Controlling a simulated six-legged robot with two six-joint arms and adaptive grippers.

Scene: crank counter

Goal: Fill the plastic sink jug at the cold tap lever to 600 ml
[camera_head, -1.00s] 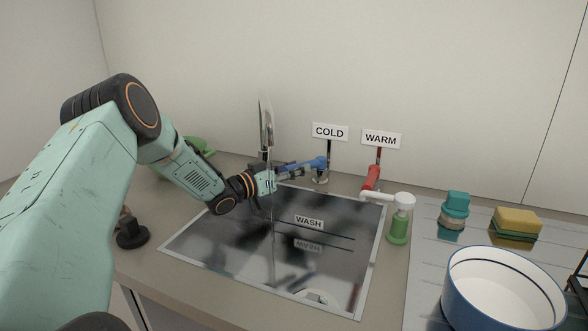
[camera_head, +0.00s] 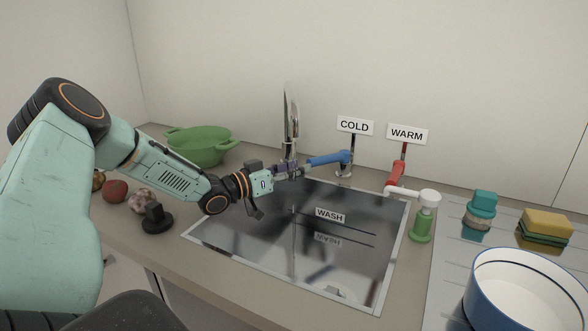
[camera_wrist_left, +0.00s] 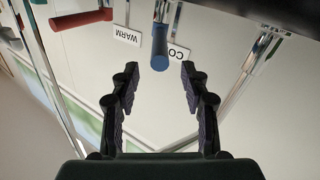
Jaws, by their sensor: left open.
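The blue cold tap lever (camera_head: 328,159) points left from its chrome base below the COLD sign (camera_head: 355,127). My left gripper (camera_head: 297,170) is open at the lever's free end, above the sink's back edge. In the left wrist view my open gripper (camera_wrist_left: 160,78) has its dark fingers on either side of the blue lever's end (camera_wrist_left: 159,50), which appears between and beyond the tips. I cannot tell whether they touch it. The sink (camera_head: 275,257) is dark and reflective, with a WASH label. I cannot make out the jug. My right gripper is not in view.
The red warm lever (camera_head: 397,174) stands right of the cold one. A green colander (camera_head: 199,147) is at back left.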

